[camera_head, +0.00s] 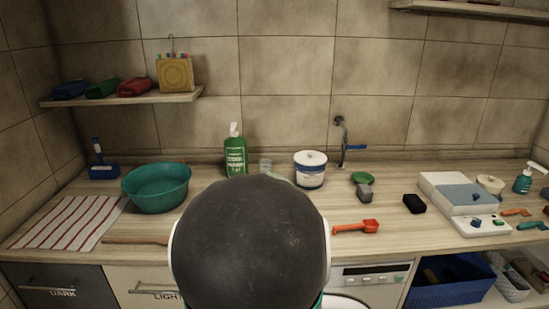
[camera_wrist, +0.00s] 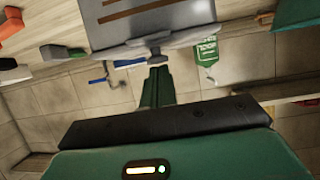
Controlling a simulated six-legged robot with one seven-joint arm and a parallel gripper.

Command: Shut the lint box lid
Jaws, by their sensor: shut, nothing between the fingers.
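A grey box-like thing (camera_wrist: 160,14) with brown strips or slots fills the top of the wrist view and seems to be the lint box. Its near edge has a pale lip. In the head view it is mostly hidden behind my dark arm, so I cannot tell how far its lid stands open. My gripper (camera_wrist: 156,72) is shut and empty, its green fingers close together. The tip is at a small grey knob (camera_wrist: 154,50) on the near edge; I cannot tell whether they touch. My gripper is hidden in the head view.
A teal basin (camera_head: 158,188) and green bottle (camera_head: 236,157) stand left of my arm. A white tub (camera_head: 310,170), tap (camera_head: 342,145) and red scoop (camera_head: 357,227) are to the right. A white box (camera_head: 446,182) with a blue panel stands farther right.

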